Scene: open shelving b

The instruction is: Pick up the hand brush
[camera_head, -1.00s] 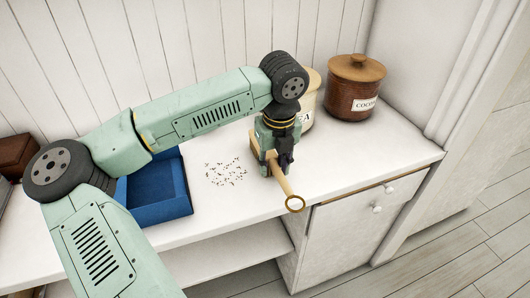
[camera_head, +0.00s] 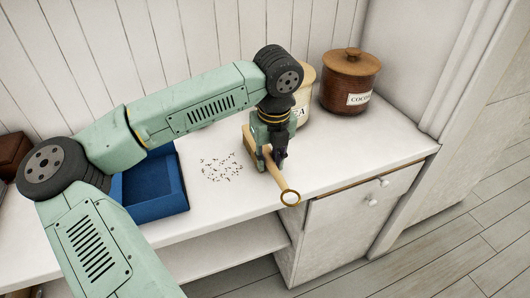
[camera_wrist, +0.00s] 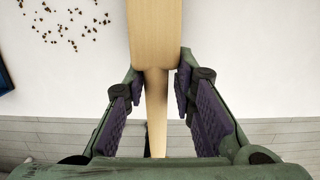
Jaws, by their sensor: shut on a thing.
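The hand brush (camera_head: 277,175) has a pale wooden body and a handle ending in a ring at the counter's front edge. In the wrist view the brush (camera_wrist: 155,40) runs from the top edge down between my fingers, its wide part above and the narrowing handle below. My gripper (camera_head: 270,161) points down and is shut on the brush where the body meets the handle. In the wrist view my gripper (camera_wrist: 163,92) has purple-padded fingers on both sides of the handle. The bristles are hidden. I cannot tell whether the brush touches the counter.
Crumbs (camera_head: 221,170) lie on the white counter (camera_head: 335,160) left of the brush. A blue tray (camera_head: 170,207) stands further left. A cream jar (camera_head: 306,90), partly hidden by my arm, and a brown cocoa jar (camera_head: 349,85) stand behind. Free counter lies to the right.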

